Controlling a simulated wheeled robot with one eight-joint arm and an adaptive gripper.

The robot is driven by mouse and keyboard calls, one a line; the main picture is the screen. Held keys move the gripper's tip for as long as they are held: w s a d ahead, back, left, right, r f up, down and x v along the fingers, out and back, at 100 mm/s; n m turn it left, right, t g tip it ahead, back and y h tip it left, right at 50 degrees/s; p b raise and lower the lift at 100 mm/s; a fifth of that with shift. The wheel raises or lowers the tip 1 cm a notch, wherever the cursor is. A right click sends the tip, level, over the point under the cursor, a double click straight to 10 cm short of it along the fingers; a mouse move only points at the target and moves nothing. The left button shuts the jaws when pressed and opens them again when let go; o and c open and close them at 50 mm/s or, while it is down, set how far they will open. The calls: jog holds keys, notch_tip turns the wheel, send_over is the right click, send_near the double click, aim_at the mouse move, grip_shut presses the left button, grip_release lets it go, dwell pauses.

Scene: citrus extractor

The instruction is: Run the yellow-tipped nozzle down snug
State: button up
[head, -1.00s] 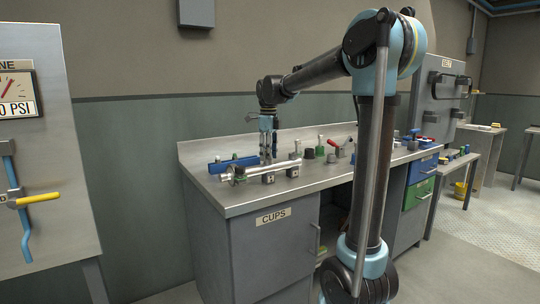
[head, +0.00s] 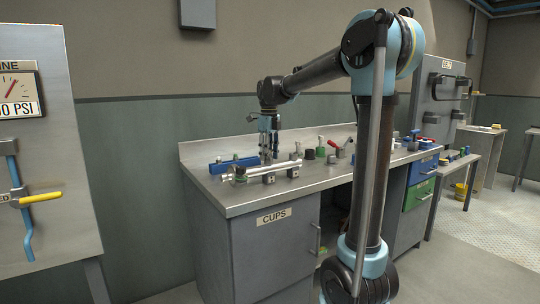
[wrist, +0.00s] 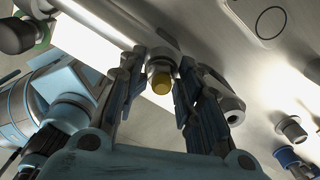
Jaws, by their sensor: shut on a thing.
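The yellow-tipped nozzle (wrist: 161,82) shows in the wrist view between my two fingers, its yellow end towards the camera. My gripper (wrist: 160,63) is shut on it, one dark finger on each side. The nozzle's other end meets a bright metal body behind the fingertips; I cannot tell whether its seat is closed. In the head view, my gripper (head: 268,157) points down over the silver tube assembly (head: 238,173) lying on the bench. The nozzle is too small to make out there.
Several small fittings and levers, including a red-handled one (head: 334,146), stand to the right. A wall panel with a yellow lever (head: 40,198) is at the left. The bench's front left corner is clear.

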jog(key=shift+w+a+m, duration=0.15)
jog(key=shift+w+m, duration=0.05)
jog(key=shift+m, duration=0.5)
jog(key=shift+m, duration=0.9)
jog(key=o, duration=0.4)
jog(key=shift+w+f+n, duration=0.2)
jog(key=shift+w+n, duration=0.05)
jog(key=shift+n, duration=0.65)
jog(key=shift+o, duration=0.4)
